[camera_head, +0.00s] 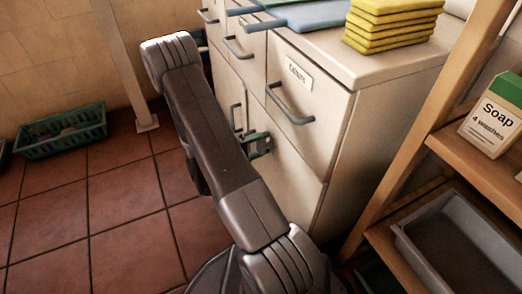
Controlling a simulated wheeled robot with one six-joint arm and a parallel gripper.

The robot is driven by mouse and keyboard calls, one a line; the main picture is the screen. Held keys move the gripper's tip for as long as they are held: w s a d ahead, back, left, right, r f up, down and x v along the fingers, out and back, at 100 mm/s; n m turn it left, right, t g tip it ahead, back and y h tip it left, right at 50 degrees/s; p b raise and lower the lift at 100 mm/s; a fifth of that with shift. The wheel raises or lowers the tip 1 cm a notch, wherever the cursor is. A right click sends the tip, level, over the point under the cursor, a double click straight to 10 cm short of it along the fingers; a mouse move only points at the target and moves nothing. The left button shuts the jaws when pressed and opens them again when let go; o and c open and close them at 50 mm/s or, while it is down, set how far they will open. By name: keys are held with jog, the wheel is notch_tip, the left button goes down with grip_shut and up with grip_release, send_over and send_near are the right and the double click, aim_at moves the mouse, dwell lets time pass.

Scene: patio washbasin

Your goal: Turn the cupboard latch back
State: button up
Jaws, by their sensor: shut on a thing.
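The pale cupboard (315,185) stands right of centre, with drawers above and doors below. My gripper (260,145) is small in view at the front of the lower doors, just right of my arm. It is shut on the cupboard latch, which is mostly hidden by the jaws and the arm. The latch's exact angle cannot be told. An upright grey door handle (237,117) is just above and left of the gripper. The doors look closed, though my arm hides part of them.
Yellow cloths (392,28) and a blue cloth (310,15) lie on the cupboard top. A wooden shelf (480,160) with a soap box (494,115) and a grey tray (470,245) stands close at right. A green basket (62,132) sits on open tiled floor at left.

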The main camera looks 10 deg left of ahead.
jog(key=shift+m+b, duration=0.45)
jog(key=shift+m, duration=0.05)
jog(key=o, duration=1)
jog(key=p+v, duration=0.3)
jog(key=v, duration=1.1)
jog(key=shift+d, duration=0.15)
jog(key=b+x, duration=0.3)
jog(key=x, duration=1)
jog(key=shift+w+d, duration=0.25)
jog(key=shift+w, duration=0.05)
